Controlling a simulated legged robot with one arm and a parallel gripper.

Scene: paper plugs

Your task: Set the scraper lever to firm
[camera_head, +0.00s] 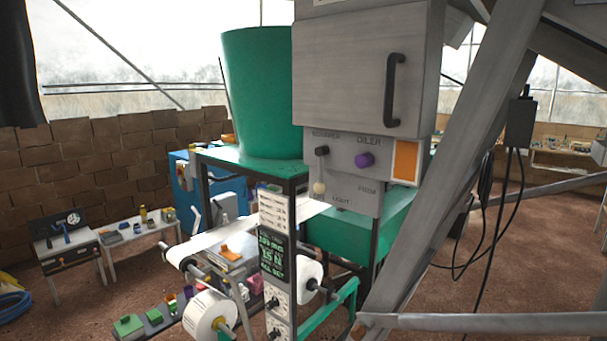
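A grey control panel (344,199) sits under a grey cabinet, right of the picture's middle. Its left label seems to read SCRAPER, its right one OILER. Under the left label is a black knob (322,150); a cream ball (319,187) sits below it, near the lower-left lettering. They look like the pivot and end of the scraper lever, hanging about straight down, but the link between them is hard to make out. Small lettering below seems to read OFF, LIGHT and FIRM, with FIRM (367,191) to the right, away from the ball. My gripper is not in view.
A purple knob (364,160) and an orange plate (405,161) sit right of the lever. The cabinet's black handle (391,89) juts out above. A thick grey diagonal beam (450,170) stands close on the right. A green-framed machine with paper rolls (209,314) stands lower left.

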